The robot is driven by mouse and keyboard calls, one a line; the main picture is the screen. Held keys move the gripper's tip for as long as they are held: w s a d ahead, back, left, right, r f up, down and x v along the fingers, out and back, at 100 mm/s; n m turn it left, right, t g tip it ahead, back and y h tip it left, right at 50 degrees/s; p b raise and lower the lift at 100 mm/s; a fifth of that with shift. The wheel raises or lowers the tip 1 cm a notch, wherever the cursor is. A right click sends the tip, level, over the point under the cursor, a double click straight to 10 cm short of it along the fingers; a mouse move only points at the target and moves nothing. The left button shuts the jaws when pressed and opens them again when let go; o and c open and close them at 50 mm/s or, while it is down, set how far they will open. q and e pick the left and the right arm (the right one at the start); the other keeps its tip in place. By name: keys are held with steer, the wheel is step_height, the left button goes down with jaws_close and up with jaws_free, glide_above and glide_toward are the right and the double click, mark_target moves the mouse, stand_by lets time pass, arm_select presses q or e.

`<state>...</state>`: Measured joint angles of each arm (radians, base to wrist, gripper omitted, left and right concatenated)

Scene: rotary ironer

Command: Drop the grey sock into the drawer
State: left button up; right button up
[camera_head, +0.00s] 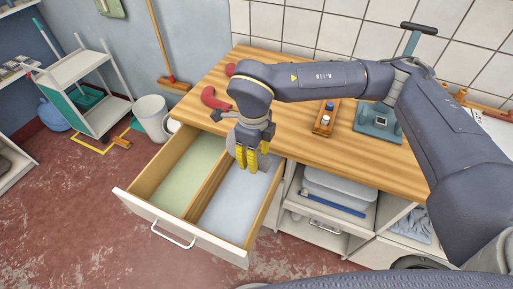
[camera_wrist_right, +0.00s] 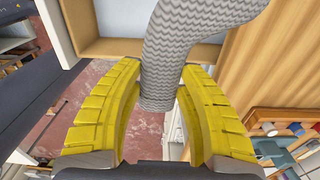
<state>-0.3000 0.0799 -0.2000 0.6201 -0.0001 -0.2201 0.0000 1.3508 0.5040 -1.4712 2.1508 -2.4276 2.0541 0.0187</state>
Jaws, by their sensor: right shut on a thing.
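The grey sock (camera_wrist_right: 190,45), with a ribbed zigzag knit, is held between the yellow fingers of my right gripper (camera_wrist_right: 158,105) in the right wrist view. In the head view, my right gripper (camera_head: 246,160) points down over the back part of the drawer's right compartment, and the sock is mostly hidden behind it. The drawer (camera_head: 180,238) is pulled open, with a greenish left compartment and a pale blue-grey right one, split by a wooden divider. I cannot tell whether the sock touches the drawer. My left gripper is in neither view.
The wooden worktop (camera_head: 290,125) lies behind and above the drawer. It carries a red curved object (camera_head: 213,98), a wooden tray (camera_head: 326,120) and a teal device (camera_head: 378,122). A white bin (camera_head: 150,115) stands left of the drawer. Open floor lies in front.

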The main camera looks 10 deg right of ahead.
steer(key=shift+f, duration=2.95)
steer(key=o, duration=0.8)
step_height(320, 180, up, 12)
